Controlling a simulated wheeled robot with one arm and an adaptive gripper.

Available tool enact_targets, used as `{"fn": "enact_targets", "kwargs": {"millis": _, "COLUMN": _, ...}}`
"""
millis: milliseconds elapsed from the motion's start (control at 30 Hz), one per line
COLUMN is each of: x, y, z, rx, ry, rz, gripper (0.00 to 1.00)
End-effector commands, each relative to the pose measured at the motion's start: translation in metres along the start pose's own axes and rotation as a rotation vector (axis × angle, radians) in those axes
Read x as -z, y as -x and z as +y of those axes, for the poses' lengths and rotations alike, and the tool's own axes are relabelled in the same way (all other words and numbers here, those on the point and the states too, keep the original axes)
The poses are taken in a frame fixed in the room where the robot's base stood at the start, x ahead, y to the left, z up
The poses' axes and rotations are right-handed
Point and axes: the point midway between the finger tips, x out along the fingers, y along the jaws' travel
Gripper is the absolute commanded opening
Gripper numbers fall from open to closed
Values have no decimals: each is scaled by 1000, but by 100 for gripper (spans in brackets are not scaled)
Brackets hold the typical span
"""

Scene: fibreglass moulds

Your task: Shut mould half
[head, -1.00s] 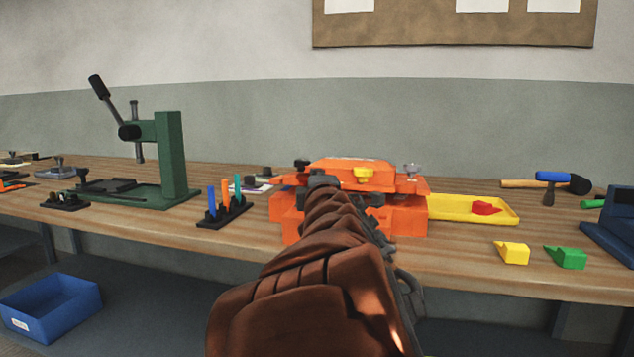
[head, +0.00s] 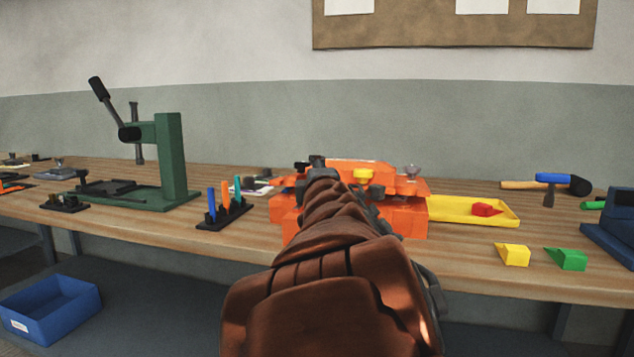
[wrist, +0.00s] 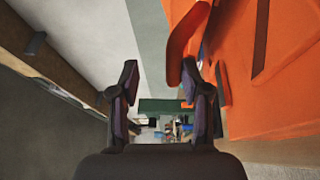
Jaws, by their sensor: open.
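The orange mould (head: 405,219) sits on the bench in the middle of the head view. My arm hides the middle of the mould, so I cannot tell whether the halves fully meet.
A yellow tray (head: 450,210) holding a red piece is right of the mould. Yellow (head: 513,255) and green (head: 567,260) blocks lie in front. A pen rack (head: 224,216) and green press (head: 172,155) stand left. A hammer (head: 548,183) lies at the right.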

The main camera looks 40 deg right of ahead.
Motion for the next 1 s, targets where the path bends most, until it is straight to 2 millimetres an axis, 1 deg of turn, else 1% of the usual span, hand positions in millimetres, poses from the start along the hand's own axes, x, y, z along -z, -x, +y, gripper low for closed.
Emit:
{"fn": "enact_targets", "kwargs": {"millis": 33, "x": 0, "y": 0, "z": 12, "rx": -10, "ry": -3, "rz": 0, "gripper": 41}}
{"fn": "enact_targets", "kwargs": {"millis": 200, "x": 0, "y": -1, "z": 39, "rx": -12, "ry": -4, "rz": 2, "gripper": 41}}
{"fn": "enact_targets", "kwargs": {"millis": 433, "x": 1, "y": -3, "z": 70, "rx": -12, "ry": -3, "rz": 4, "gripper": 41}}
{"fn": "enact_targets", "kwargs": {"millis": 700, "x": -1, "y": -4, "z": 84, "rx": -5, "ry": 0, "rz": 1, "gripper": 41}}
{"fn": "enact_targets", "kwargs": {"millis": 1000, "x": -1, "y": -4, "z": 85, "rx": -4, "ry": 0, "rz": 0, "gripper": 41}}
